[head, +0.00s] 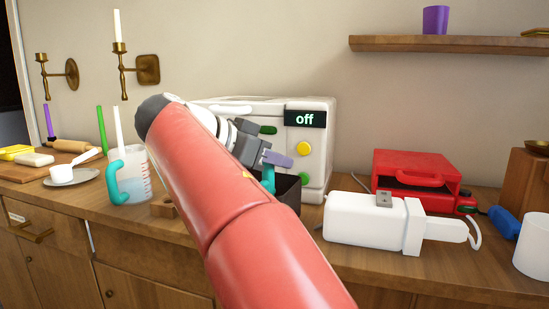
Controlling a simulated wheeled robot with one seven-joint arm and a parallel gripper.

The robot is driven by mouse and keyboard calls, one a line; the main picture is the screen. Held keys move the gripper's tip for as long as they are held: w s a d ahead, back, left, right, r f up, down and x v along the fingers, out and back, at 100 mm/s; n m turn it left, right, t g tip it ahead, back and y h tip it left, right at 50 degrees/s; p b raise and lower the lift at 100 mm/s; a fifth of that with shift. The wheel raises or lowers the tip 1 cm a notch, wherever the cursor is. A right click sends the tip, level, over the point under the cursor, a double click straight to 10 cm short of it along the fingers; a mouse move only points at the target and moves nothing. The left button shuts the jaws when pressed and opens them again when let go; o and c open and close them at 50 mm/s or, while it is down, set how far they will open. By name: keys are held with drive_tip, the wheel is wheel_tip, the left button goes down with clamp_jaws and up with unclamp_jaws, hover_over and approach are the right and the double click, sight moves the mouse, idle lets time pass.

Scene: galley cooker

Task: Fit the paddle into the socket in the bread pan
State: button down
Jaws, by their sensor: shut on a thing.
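My gripper (262,158) is in the middle of the head view, in front of the white bread machine (318,153). It is shut on a small piece that I take to be the paddle (268,180), teal and hanging below a purple-grey part at the fingertips. The arm hides part of this, so I cannot tell the paddle's full shape. A dark open box, which looks like the bread pan (289,191), stands just below and right of the fingertips. The paddle is at its left edge; I cannot tell whether they touch. The socket inside is hidden.
A measuring jug (138,178) with a teal handle stands left of my arm. A white appliance (362,220) lies to the right, before a red grill (416,170). A white cup (532,246) is at the far right. A shelf (445,44) hangs above.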

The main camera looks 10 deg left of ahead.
drive_tip(key=shift+f, duration=0.15)
idle(0.4)
drive_tip(key=shift+f+b, duration=0.5)
drive_tip(key=shift+b, duration=0.15)
drive_tip(key=shift+r, duration=0.15)
drive_tip(key=shift+r+p, duration=0.5)
drive_tip(key=shift+p, duration=0.1)
drive_tip(key=shift+s+a, duration=0.1)
drive_tip(key=shift+f, duration=0.15)
idle(0.6)
